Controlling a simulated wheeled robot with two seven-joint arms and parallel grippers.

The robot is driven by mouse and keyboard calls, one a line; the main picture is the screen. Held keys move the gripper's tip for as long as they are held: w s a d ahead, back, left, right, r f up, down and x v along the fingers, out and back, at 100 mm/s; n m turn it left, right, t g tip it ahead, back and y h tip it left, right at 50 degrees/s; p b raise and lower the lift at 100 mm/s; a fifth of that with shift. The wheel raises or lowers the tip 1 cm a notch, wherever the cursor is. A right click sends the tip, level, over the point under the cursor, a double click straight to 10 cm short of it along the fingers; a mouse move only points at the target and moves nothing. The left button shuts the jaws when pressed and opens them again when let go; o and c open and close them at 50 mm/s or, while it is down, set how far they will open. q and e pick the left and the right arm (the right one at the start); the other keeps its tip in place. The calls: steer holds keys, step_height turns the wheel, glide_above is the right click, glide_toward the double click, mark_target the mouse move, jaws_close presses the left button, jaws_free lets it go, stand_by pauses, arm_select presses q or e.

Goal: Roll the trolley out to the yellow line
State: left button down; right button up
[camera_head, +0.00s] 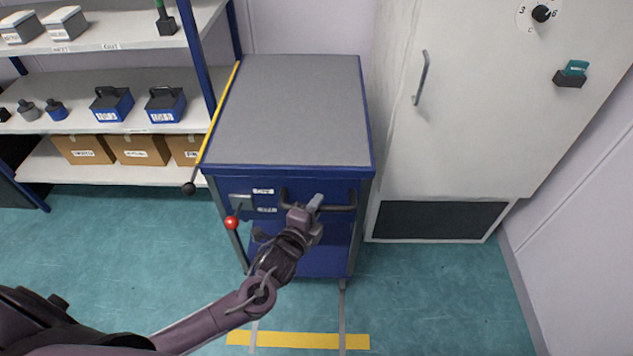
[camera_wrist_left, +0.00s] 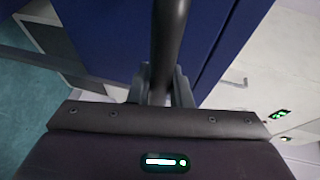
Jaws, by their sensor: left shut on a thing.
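The trolley (camera_head: 295,115) is a blue cabinet on legs with a grey top, standing between the shelves and a tall white cabinet. A dark bar handle (camera_head: 338,207) is on its front; it also shows in the left wrist view (camera_wrist_left: 168,45). My left gripper (camera_head: 312,206) is at this handle and is shut on it; it also shows in the left wrist view (camera_wrist_left: 160,85). The yellow line (camera_head: 300,340) lies on the floor in front of the trolley, with a gap of floor between them. My right gripper is not in view.
A lever with a red knob (camera_head: 232,223) is at the trolley's front left. A yellow rod (camera_head: 218,115) with a black ball end runs along its left edge. Shelves (camera_head: 120,122) with boxes stand left, the white cabinet (camera_head: 455,100) right. Floor in front is clear apart from my arm above it.

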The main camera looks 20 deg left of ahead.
arm_select(q)
steer(key=s+d+p, duration=0.2)
steer(key=s+p, duration=0.1)
steer(key=s, duration=0.6)
steer(key=s+d+p, duration=0.3)
steer(key=s, duration=0.5)
steer(key=shift+s+p, duration=0.3)
steer(key=shift+s, duration=0.05)
steer(key=c, duration=1.3)
jaws_free()
steer(key=v, duration=0.7)
steer(key=shift+s+b, duration=0.3)
steer(key=shift+s, duration=0.1)
